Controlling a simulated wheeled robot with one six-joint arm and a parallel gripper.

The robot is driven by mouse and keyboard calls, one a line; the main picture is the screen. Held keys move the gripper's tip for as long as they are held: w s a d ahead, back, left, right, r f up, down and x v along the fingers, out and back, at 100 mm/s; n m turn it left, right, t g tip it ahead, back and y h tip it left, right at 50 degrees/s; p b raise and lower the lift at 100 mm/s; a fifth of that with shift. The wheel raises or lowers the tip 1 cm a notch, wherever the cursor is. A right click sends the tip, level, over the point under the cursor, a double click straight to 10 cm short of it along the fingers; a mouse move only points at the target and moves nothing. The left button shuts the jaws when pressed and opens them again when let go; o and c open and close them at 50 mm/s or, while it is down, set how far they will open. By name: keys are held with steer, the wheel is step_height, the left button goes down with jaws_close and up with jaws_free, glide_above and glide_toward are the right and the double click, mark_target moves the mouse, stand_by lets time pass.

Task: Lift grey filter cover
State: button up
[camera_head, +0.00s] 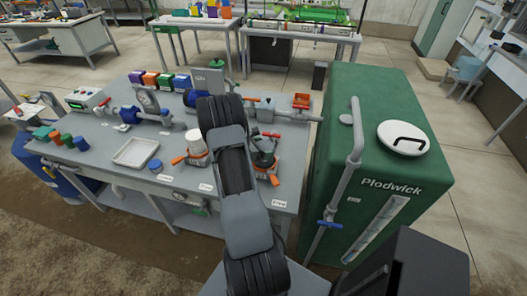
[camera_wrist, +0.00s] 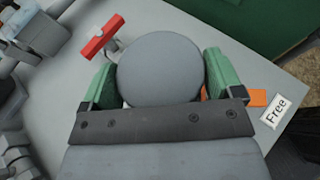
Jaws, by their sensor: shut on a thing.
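The grey filter cover (camera_wrist: 160,68) is a round, flat-topped disc, seen from above in the wrist view. My gripper (camera_wrist: 159,75) has its two green fingers on either side of the cover and is shut on it. In the head view my gripper (camera_head: 264,157) is over the right-hand filter on the bench, and my arm and fingers hide most of the cover there. I cannot tell whether the cover is seated or raised.
A red valve handle (camera_wrist: 103,38) is close beside the cover, with an orange handle (camera_wrist: 250,97) on the other side. A white-topped filter (camera_head: 196,145) stands to the left. A green tank (camera_head: 360,120) stands right of the bench. A pale tray (camera_head: 135,152) lies farther left.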

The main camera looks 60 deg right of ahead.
step_height(320, 180, up, 12)
stand_by(0.5)
steer(key=shift+f, duration=0.15)
